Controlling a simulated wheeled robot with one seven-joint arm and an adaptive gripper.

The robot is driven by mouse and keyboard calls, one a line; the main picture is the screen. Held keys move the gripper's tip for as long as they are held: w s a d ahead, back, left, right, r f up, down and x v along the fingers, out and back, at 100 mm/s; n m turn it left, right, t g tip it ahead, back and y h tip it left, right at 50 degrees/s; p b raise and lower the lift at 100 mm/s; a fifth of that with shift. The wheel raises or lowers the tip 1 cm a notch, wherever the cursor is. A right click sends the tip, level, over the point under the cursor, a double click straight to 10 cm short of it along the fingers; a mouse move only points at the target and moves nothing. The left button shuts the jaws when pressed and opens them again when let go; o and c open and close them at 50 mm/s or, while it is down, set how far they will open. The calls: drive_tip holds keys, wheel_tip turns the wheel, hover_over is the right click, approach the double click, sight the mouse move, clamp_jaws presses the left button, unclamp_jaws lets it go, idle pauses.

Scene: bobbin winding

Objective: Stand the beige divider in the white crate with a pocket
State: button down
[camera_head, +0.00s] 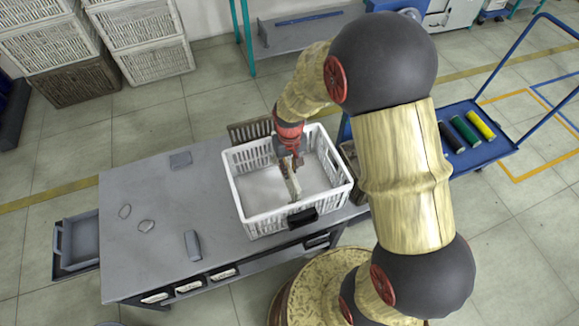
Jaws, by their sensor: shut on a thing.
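The white crate (246,209) stands on the right part of the grey table. Its walls are slotted and its inside looks mostly empty. A black piece (302,218) sits on the crate's near wall; I cannot tell if this is the pocket. My gripper (290,163) reaches down into the crate from above, near its middle. It is shut on the beige divider (292,186), a narrow strip that shows below the fingers, inside the crate's outline. I cannot tell whether the divider touches the crate floor. The gripper hides its upper part.
The grey table (150,190) is mostly clear left of the crate, with grey blocks (193,245) and two flat rounded pieces (146,225). Brown slatted crates (250,130) stand behind and right of the white crate. A blue trolley (480,150) holds coloured spools at right.

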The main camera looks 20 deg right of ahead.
drive_tip(key=shift+f+b, duration=1.45)
drive_tip(key=shift+f, duration=1.55)
drive_tip(key=shift+f+b, duration=0.6)
drive_tip(key=shift+f, duration=0.5)
drive_tip(key=c, duration=1.8)
unclamp_jaws()
drive_tip(key=shift+o, duration=0.4)
